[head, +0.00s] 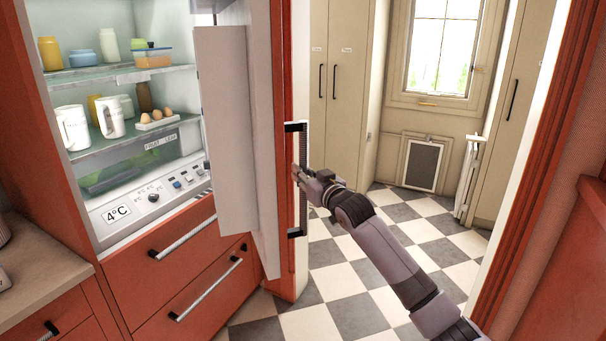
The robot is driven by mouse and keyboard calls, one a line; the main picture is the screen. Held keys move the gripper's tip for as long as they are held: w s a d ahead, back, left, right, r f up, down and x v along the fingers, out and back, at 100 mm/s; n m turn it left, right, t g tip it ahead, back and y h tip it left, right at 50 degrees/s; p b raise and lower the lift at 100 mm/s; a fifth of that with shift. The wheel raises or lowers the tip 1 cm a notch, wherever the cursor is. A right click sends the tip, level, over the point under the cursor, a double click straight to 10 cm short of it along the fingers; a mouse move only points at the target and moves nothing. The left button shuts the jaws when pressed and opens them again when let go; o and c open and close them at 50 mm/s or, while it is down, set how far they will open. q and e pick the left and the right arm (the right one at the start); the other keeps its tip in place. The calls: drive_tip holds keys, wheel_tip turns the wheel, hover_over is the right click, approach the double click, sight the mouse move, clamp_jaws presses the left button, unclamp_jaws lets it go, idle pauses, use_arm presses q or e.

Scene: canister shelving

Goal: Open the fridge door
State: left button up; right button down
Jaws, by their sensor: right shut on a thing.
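The fridge door (236,130) stands swung open, with its pale inner side and red outer edge showing. Its long vertical handle (303,212) has dark end mounts and faces the right. My right gripper (299,177) is shut on the handle at about its middle; the fingers are small and partly hidden by the wrist. The open fridge (125,80) shows lit shelves with jars, white jugs, eggs and a food box, above a control panel reading 4°C. My left gripper is not in view.
Red drawers (190,270) with metal handles lie below the fridge. A countertop (38,262) is at the lower left. A red door frame (540,170) stands at the right. The checkered floor (350,285) is clear. Beige cupboards (335,90) and a window are behind.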

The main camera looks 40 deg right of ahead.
drive_tip(key=c, duration=1.4)
unclamp_jaws()
drive_tip(key=shift+a, duration=0.1)
drive_tip(key=shift+c, duration=0.2)
drive_tip(key=s+a, duration=0.2)
drive_tip(key=s, duration=0.9)
drive_tip(key=shift+s+a, duration=0.15)
drive_tip(key=shift+s, duration=0.2)
